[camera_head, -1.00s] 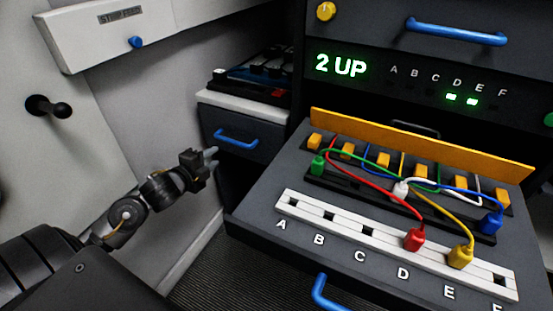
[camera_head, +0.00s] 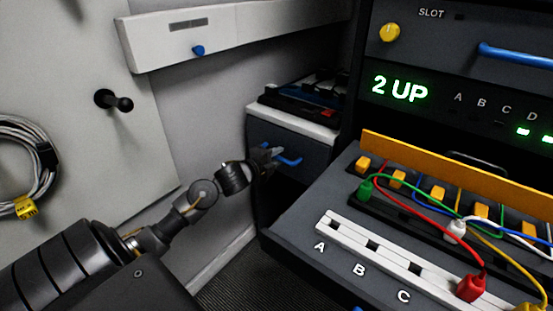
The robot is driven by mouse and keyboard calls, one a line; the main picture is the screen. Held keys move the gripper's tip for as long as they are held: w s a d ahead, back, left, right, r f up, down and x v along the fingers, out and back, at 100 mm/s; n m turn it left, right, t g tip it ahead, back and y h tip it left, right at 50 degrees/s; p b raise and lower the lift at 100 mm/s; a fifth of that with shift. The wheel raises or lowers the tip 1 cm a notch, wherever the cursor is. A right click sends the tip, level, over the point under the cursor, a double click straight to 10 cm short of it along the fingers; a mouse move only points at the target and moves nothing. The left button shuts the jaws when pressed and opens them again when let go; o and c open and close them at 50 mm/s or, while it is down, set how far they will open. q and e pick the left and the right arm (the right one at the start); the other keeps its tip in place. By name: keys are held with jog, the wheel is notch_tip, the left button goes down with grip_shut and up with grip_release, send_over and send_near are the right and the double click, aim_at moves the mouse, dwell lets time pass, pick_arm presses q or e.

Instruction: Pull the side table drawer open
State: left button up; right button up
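The side table (camera_head: 262,113) has a white top and a dark drawer front (camera_head: 308,146) with a blue bar handle (camera_head: 289,161). The drawer front looks flush with the table body. My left gripper (camera_head: 277,153) is at the left part of the handle, its fingertips overlapping the handle's left end in the picture. I cannot tell whether the fingers touch or enclose the handle, or how far apart they are. My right gripper is not in view.
A dark tray (camera_head: 290,108) sits on the side table. To the right is the sloped cable panel (camera_head: 300,240) with coloured plugs. A wall peg (camera_head: 115,100) and a coiled cable (camera_head: 22,165) are at left. Floor (camera_head: 255,285) shows below.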

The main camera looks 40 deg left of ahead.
pick_arm(q)
jog(key=shift+w, duration=0.35)
jog(key=shift+c, duration=0.4)
grip_shut()
jog(key=shift+s, duration=0.1)
